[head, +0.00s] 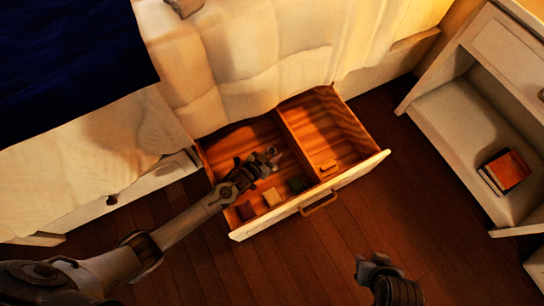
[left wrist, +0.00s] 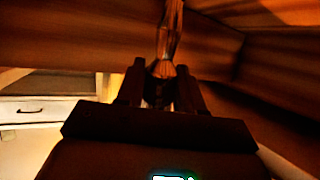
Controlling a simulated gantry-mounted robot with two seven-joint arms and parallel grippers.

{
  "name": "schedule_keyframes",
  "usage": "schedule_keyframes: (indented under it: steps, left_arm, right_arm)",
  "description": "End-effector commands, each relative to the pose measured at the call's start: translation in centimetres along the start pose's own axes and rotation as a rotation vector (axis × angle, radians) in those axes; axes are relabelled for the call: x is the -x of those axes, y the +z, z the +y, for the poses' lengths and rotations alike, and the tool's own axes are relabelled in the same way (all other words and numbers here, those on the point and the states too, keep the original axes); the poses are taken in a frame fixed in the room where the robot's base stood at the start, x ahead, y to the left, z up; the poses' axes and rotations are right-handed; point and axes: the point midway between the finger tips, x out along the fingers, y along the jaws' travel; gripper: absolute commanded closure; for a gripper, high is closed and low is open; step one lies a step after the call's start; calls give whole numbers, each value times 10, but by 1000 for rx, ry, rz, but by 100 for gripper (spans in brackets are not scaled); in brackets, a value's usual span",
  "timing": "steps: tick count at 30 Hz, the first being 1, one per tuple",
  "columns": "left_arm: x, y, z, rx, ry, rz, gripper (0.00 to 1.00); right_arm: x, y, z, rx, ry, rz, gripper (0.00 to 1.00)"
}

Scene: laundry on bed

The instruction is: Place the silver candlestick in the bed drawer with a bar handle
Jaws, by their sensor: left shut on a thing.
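The open bed drawer (head: 345,180) has a bar handle (head: 319,204) on its white front and a divider making two compartments. My left gripper (head: 272,154) is over or inside the left compartment. It is shut on a slender object, which looks like the candlestick (left wrist: 168,42), seen between the fingers in the left wrist view and lit orange. In the head view the held object is tiny and hard to make out. I cannot tell whether it touches the drawer floor. My right gripper (head: 374,268) is at the bottom, in front of the drawer, empty-looking; its jaws are unclear.
Several small blocks, one pale (head: 271,197), lie in the drawer's left compartment near the front. A closed drawer with a round knob (head: 111,200) is at left. A shelf with books (head: 505,172) stands at right.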

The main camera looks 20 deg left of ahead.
Motion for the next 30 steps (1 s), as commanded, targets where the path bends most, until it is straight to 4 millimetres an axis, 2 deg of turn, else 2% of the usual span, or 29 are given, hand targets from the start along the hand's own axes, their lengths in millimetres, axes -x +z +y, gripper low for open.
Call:
schedule_keyframes:
  steps: [1,15,16,20,30]
  left_arm:
    - [-4,6,0,0,0,2,100]
    - [-5,10,0,0,-1,3,100]
    - [-4,10,0,0,0,1,59]
    - [-4,10,0,0,0,1,39]
    - [-3,7,0,-1,0,1,38]
  right_arm:
    - [-7,2,0,1,1,-1,70]
    - [-9,3,2,8,7,-2,70]
    - [-8,3,2,8,7,-2,70]
    - [-8,3,2,7,6,-1,70]
    - [-6,2,0,0,0,0,70]
